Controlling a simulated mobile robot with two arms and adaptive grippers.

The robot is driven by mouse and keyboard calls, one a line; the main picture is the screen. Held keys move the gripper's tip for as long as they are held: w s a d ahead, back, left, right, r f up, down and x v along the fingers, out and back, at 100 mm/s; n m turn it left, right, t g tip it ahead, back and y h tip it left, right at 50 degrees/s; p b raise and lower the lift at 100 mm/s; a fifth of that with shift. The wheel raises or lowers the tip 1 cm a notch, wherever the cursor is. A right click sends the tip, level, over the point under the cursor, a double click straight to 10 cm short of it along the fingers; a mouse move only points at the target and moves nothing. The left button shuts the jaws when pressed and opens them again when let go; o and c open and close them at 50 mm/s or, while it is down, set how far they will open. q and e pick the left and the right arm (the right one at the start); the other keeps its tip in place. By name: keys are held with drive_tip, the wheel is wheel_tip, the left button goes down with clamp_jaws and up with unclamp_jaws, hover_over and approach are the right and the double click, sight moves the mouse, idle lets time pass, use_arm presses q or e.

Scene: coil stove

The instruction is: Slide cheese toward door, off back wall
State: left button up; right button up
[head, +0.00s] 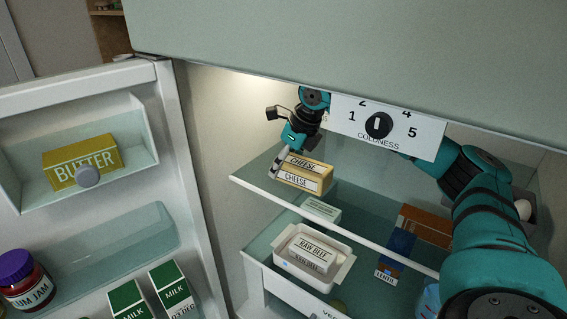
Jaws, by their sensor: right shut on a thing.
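The cheese (303,178) is a yellowish block with white labels reading CHEESE. It lies on the upper glass shelf (258,175) of the open fridge, near the shelf's front left. My right arm reaches in from the right, passes behind the dial panel, and its gripper (283,160) comes down at the cheese's left end from behind. One pale finger shows against the left end; the other is hidden. The gripper is shut on the cheese. The back wall behind it is partly hidden by my arm. My left gripper is out of view.
The coldness dial panel (388,126) hangs above the shelf. A raw beef tub (342,273) sits on the shelf below. The open door (190,170) at left holds butter (82,161), jam (24,278) and milk (128,300).

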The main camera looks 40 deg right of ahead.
sight(297, 160)
drive_tip(key=shift+a+f, duration=0.3)
drive_tip(key=o, duration=1.5)
drive_tip(key=shift+f, duration=0.1)
drive_tip(key=shift+s, duration=0.1)
drive_tip(key=v, duration=0.6)
drive_tip(key=d+v, duration=0.1)
drive_tip(key=v, duration=0.2)
drive_tip(key=shift+w, duration=0.4)
drive_tip(key=x, duration=0.7)
drive_tip(key=shift+a+f, duration=0.1)
drive_tip(key=shift+a, duration=0.3)
drive_tip(key=shift+w+f, duration=0.1)
drive_tip(key=shift+f, duration=0.3)
